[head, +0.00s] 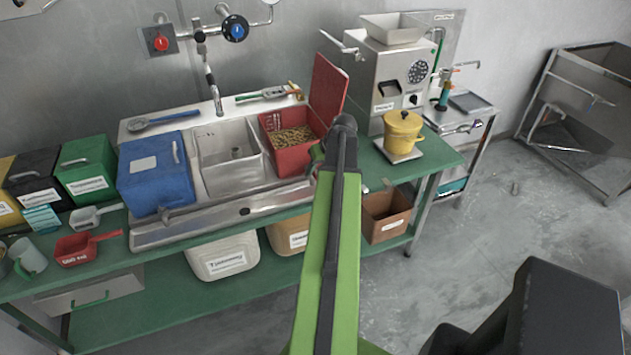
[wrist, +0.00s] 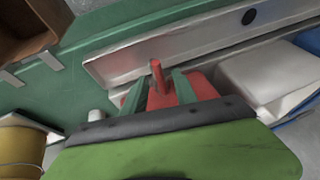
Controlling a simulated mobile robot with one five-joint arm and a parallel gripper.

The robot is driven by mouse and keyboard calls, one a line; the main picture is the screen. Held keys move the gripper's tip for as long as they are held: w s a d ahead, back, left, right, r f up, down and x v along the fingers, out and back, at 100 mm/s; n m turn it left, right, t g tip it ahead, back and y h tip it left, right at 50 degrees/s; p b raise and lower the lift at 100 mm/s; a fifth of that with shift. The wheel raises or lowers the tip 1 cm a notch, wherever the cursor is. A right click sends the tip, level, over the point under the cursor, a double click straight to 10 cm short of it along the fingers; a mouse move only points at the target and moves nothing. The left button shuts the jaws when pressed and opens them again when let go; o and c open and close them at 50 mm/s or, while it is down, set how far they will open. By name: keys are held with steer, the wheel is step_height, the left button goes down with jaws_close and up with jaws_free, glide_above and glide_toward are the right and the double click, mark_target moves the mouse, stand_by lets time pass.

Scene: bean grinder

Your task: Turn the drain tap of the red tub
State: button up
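The red tub (head: 287,158) sits at the right end of the steel sink unit in the head view, its lid (head: 329,88) raised and beans inside. In the wrist view, part of the red tub (wrist: 203,86) shows beyond my gripper, with its red drain tap (wrist: 157,76) sticking out as a short stem. My gripper (wrist: 159,86) is open, its two green fingers apart on either side of the tap, with a gap showing on both sides. I cannot tell whether a finger touches it. In the head view my arm hides most of the gripper and the tap.
A white basin (head: 228,158) and a blue bin (head: 155,172) stand left of the tub. A yellow pot (head: 403,131) and a grinder (head: 391,75) stand to the right. A brown box (head: 385,214) is on the lower shelf.

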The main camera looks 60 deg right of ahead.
steer(key=shift+w+f, duration=0.15)
steer(key=shift+f, duration=0.2)
jaws_close()
stand_by(1.2)
steer(key=shift+a, duration=0.3)
steer(key=shift+d, duration=0.2)
steer(key=shift+w, duration=0.1)
